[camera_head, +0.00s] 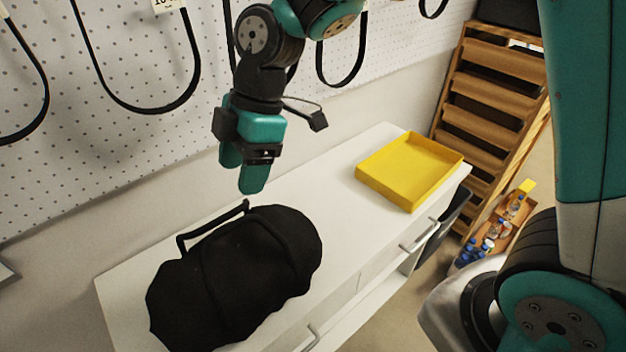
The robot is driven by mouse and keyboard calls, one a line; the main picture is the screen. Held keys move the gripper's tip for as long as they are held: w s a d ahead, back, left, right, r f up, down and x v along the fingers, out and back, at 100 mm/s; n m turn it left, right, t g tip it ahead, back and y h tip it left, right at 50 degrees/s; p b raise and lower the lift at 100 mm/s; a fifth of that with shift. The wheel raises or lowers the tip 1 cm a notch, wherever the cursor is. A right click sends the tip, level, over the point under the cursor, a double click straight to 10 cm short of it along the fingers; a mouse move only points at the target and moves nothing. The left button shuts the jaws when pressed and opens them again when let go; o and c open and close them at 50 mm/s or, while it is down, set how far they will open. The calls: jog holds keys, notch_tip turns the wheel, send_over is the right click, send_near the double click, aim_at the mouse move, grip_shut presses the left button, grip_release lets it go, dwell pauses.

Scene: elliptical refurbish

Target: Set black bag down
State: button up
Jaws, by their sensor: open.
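The black bag (235,275) lies on the left part of the white cabinet top (335,190). Its thin black handle (212,226) stands up along its back edge. My gripper (243,180), teal and black, points down just above the handle's right end. It is open and holds nothing, with its two teal fingers apart. The gripper looks clear of the bag, though the exact gap in depth is hard to tell.
A shallow yellow tray (372,184) sits on the right of the cabinet top. Black loops hang on the perforated wall (60,130) behind. A wooden rack (488,95) and a box of bottles (495,240) stand at the right. The cabinet top between bag and tray is clear.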

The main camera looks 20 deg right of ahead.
jog(key=s+d+r+m, duration=0.2)
jog(key=s+d+m, duration=0.2)
jog(key=s+m, duration=0.2)
jog(key=s+d+r+m+t, duration=0.1)
jog(key=s+d+r+m, duration=0.2)
jog(key=s+m, duration=0.4)
jog(key=s, duration=0.2)
jog(key=shift+s+d+r, duration=0.3)
jog(key=shift+d, duration=0.1)
jog(key=shift+f, duration=0.1)
